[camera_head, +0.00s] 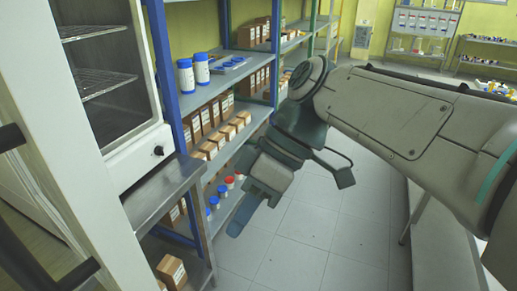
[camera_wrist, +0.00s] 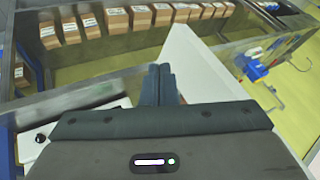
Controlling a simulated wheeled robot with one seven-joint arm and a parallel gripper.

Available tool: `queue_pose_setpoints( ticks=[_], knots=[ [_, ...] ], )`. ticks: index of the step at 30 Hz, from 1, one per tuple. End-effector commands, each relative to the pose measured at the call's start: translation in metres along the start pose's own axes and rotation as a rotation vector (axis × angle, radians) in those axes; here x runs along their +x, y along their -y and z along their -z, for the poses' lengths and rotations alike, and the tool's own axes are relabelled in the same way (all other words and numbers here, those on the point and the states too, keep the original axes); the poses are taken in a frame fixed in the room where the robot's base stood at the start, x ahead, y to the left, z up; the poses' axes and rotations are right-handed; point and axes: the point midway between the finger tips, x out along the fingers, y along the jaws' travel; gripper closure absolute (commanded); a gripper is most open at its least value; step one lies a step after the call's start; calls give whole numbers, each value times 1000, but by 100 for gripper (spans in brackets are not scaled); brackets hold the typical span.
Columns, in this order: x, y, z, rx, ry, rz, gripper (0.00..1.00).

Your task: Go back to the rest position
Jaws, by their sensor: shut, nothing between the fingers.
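My gripper (camera_wrist: 160,84) shows in the wrist view with its two blue-grey fingers side by side and touching. It is shut and holds nothing. In the head view my arm reaches in from the right and bends down. My gripper (camera_head: 238,226) hangs low in front of the shelf rack, over the tiled floor. I cannot tell whether it touches the rack.
A blue-post shelf rack (camera_head: 228,75) holds cardboard boxes (camera_head: 205,116) and white bottles with blue lids (camera_head: 201,68). A white cabinet (camera_head: 133,150) stands on a metal table (camera_head: 170,190) at the left. The tiled floor (camera_head: 300,235) is clear between rack and right-hand bench.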

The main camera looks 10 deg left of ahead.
Motion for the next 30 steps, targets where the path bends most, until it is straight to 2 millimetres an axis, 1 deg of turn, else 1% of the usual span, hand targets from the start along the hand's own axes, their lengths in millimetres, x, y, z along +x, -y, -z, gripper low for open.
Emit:
queue_pose_setpoints(
  ticks=[2, 5, 8, 9, 11, 12, 15, 18, 21, 24, 30],
  knots=[
    [0, -3, -4, 23, 1, -12, 100],
    [4, -20, -26, 179, 12, -99, 100],
    [9, -46, -66, 423, 19, -241, 100],
    [11, -57, -85, 531, 16, -307, 100],
    [12, -71, -113, 687, 6, -408, 100],
    [13, -79, -132, 784, -4, -474, 100],
    [14, -94, -175, 995, -42, -623, 100],
    [15, -102, -208, 1148, -87, -741, 100],
    [16, -106, -230, 1243, -126, -820, 100],
    [16, -108, -241, 1291, -150, -862, 100],
    [15, -108, -245, 1308, -159, -875, 100]
  ],
)
